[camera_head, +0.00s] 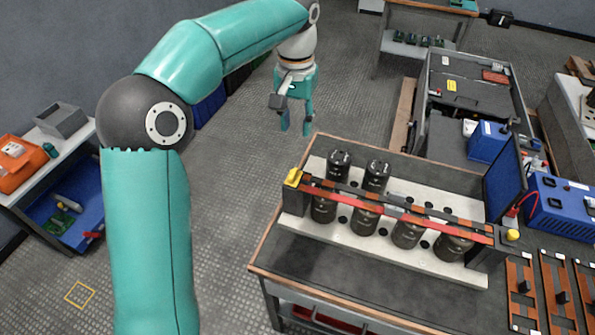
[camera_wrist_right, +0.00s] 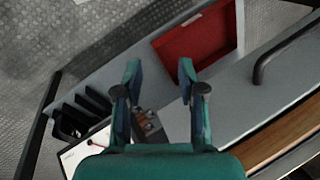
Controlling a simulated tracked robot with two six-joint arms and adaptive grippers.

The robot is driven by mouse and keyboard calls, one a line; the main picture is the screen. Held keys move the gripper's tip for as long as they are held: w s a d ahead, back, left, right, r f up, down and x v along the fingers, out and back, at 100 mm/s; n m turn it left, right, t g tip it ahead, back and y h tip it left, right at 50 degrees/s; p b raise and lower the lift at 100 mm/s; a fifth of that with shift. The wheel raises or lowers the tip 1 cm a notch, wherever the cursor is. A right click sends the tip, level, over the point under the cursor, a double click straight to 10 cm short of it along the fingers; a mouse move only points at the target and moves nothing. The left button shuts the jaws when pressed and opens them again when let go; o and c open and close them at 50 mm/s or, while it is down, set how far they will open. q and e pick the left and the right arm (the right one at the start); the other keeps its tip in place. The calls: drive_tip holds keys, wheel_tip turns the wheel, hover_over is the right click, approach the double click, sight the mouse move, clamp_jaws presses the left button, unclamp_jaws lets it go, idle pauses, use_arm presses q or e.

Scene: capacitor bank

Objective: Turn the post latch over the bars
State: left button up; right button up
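The capacitor bank has a pale base (camera_head: 305,222) carrying several black capacitors (camera_head: 407,231). Red-and-black bars (camera_head: 395,209) run lengthwise over it between two dark end posts. A yellow latch piece (camera_head: 293,177) sits on top of the left post (camera_head: 294,201). A rounder yellow piece (camera_head: 512,235) tops the right post (camera_head: 487,257). Whether either lies across the bars is too small to tell. My left gripper (camera_head: 296,128) hangs fingers down, open and empty, beyond the left end of the bank and apart from it. My right gripper (camera_wrist_right: 160,72) is open and empty in the right wrist view.
The bank stands on a dark bench (camera_head: 340,280) with a wooden edge. A blue panel (camera_head: 503,177) and blue instrument (camera_head: 560,205) stand at its right. A grey cart (camera_head: 470,100) is behind. A red tray (camera_wrist_right: 198,42) shows below my right gripper.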

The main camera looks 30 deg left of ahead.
sight(294, 173)
use_arm(q)
drive_tip(key=f, duration=0.9)
drive_tip(key=f+b, duration=0.1)
drive_tip(key=f, duration=0.4)
drive_tip(key=shift+s+a+f, duration=0.2)
drive_tip(key=shift+a+f, duration=0.05)
drive_tip(key=shift+f, duration=0.1)
clamp_jaws()
drive_tip(key=shift+d, duration=0.15)
